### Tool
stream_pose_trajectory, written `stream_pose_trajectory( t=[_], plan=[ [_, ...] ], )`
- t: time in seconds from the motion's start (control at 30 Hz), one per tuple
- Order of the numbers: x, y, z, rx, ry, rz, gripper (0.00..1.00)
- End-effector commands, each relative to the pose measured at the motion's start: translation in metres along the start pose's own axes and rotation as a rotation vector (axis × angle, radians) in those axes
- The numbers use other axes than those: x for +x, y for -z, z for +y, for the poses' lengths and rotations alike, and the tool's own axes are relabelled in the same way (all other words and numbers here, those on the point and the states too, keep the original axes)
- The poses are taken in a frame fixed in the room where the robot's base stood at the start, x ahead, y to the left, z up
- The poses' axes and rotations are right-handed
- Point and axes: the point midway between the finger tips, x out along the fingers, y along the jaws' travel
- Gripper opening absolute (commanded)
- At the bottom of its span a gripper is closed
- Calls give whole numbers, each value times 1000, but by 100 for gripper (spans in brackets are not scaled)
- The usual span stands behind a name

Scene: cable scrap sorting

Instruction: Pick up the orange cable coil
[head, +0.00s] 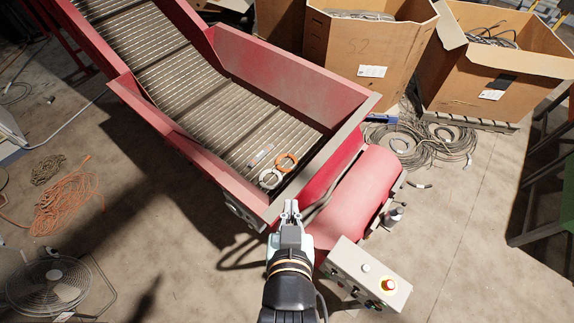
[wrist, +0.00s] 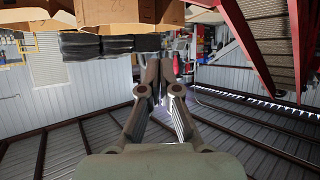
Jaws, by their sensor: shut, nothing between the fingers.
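The orange cable coil (head: 286,162) lies on the slatted belt near the low end of the red conveyor. A white-grey coil (head: 270,179) lies just beside it, nearer to me. My gripper (head: 291,203) is over the conveyor's near end wall, below the coils in the head view, and holds nothing. In the wrist view the fingers of my gripper (wrist: 159,65) are close together at the tips. The orange coil does not show in the wrist view.
The conveyor's red side walls (head: 290,75) rise around the belt. A control box (head: 365,275) with buttons stands at the lower right. Cardboard boxes (head: 360,45) stand behind. An orange cable heap (head: 68,200) and a fan (head: 48,283) are on the floor at left.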

Motion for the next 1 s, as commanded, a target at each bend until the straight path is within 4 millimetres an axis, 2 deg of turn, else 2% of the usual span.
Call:
stream_pose_trajectory(
  t=[0.43,0.8,1.0],
  plan=[
    [0,0,0,0,0,0,0],
    [0,0,0,0,0,0,60],
    [0,0,0,0,0,0,60]
  ],
)
